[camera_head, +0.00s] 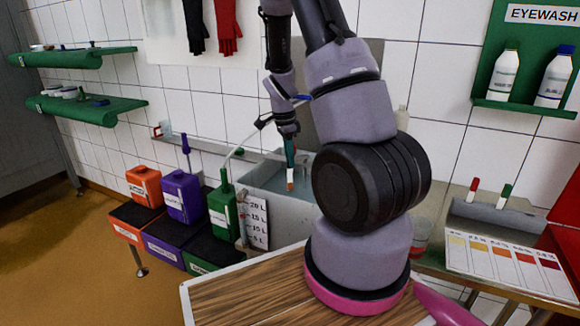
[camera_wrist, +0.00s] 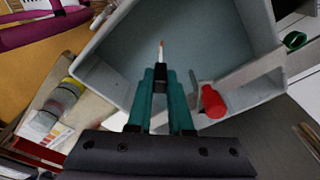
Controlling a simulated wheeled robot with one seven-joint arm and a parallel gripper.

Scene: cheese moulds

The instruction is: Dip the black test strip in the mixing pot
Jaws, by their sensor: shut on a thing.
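The mixing pot (camera_head: 284,232) is a pale grey open basin with a litre scale on its side and bluish-grey liquid inside. My gripper (camera_head: 289,150) is above it, pointing down, with teal fingers. The fingers are shut on the black test strip (camera_wrist: 161,78), held by its black end. Its pale shaft and orange tip (camera_wrist: 162,46) stick out beyond the fingertips, over the pot's inside in the wrist view. In the head view the strip (camera_head: 290,178) hangs down over the liquid. I cannot tell whether its tip touches the liquid. My arm hides the pot's right side.
Orange (camera_head: 145,186), purple (camera_head: 182,196) and green (camera_head: 222,212) canisters stand left of the pot. A holder with red (camera_head: 473,188) and green (camera_head: 504,196) strips stands behind a colour chart (camera_head: 505,262) at right.

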